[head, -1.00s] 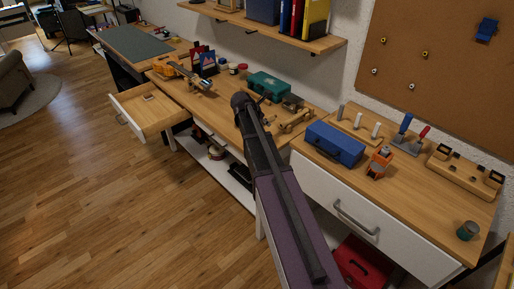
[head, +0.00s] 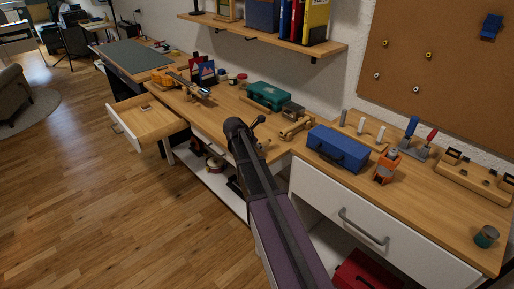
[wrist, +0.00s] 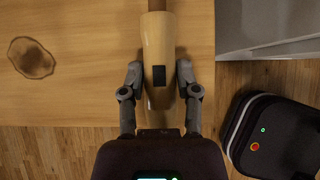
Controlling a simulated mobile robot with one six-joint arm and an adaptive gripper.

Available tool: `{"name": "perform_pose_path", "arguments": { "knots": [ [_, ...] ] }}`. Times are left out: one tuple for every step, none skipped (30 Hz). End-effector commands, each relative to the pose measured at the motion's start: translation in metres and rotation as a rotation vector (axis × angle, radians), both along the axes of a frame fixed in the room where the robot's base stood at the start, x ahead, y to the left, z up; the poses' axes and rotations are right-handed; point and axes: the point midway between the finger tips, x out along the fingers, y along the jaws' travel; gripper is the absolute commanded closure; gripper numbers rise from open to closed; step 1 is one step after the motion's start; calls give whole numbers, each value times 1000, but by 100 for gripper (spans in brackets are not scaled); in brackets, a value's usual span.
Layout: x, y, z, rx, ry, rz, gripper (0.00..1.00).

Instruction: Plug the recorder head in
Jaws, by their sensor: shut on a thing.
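In the wrist view, my gripper (wrist: 160,73) is shut on a pale wooden recorder head (wrist: 156,42) with a dark square window. One finger presses on each side, and its near end lies between the fingers. A darker brown piece (wrist: 157,5) shows at its far end, cut by the picture edge; I cannot tell whether it is joined to the head. Below is the wooden bench top (wrist: 90,60). In the head view, my arm hides most of the gripper and what it holds. A light wooden piece (head: 297,127) lies on the bench right of my arm.
A green case (head: 268,94) stands behind, and a blue case (head: 337,147) and an orange object (head: 386,167) stand to the right. An open drawer (head: 146,122) juts out at the left. A shelf (head: 270,32) hangs above the bench.

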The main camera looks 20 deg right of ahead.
Motion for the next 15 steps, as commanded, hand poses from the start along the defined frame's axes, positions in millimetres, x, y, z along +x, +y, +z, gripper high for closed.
{"name": "perform_pose_path", "arguments": {
  "knots": [
    [0,0,0,0,0,0,100],
    [0,0,0,1,0,0,100],
    [0,0,0,2,1,0,100],
    [0,0,0,2,1,0,100],
    [0,-1,0,2,1,0,100],
    [1,-1,0,2,1,0,100],
    [1,-2,0,2,1,0,100],
    [1,-3,0,2,1,0,100],
    [2,-4,0,2,1,0,100],
    [3,-5,0,2,1,0,100],
    [3,-6,0,2,1,0,100],
    [4,-8,0,2,0,-1,100],
    [4,-10,0,2,0,-1,100],
    [5,-11,0,2,0,-1,100],
    [6,-14,0,2,0,-1,100]
  ]
}}
